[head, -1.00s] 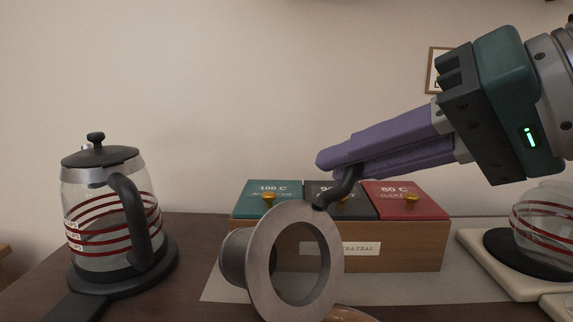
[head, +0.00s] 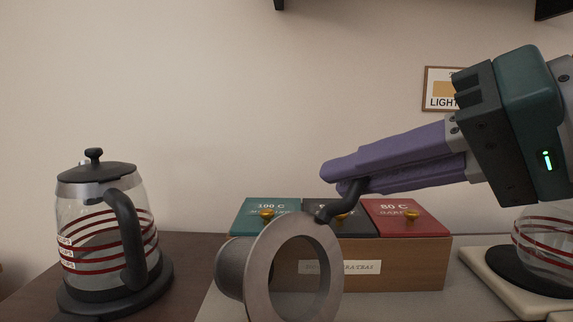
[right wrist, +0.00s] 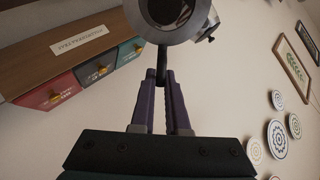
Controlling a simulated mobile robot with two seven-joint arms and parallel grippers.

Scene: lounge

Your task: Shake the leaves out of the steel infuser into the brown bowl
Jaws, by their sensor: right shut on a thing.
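The steel infuser (head: 258,272) hangs in the lower middle of the head view, tipped on its side. Its wide flat rim faces the camera and its mesh basket (head: 231,268) points left and back. My right gripper (head: 338,178) is shut on the infuser's dark curved handle (head: 345,204). The right wrist view also shows the infuser's rim (right wrist: 146,24) beyond the purple fingers (right wrist: 163,82). I cannot make out leaves in it. The brown bowl is out of view now. My left gripper is not in view.
A wooden tea box (head: 410,262) with teal, dark and red lids stands behind the infuser. A glass kettle (head: 100,235) stands at left on its dark base. Another striped glass vessel (head: 545,240) sits at right on a pale base (head: 495,278).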

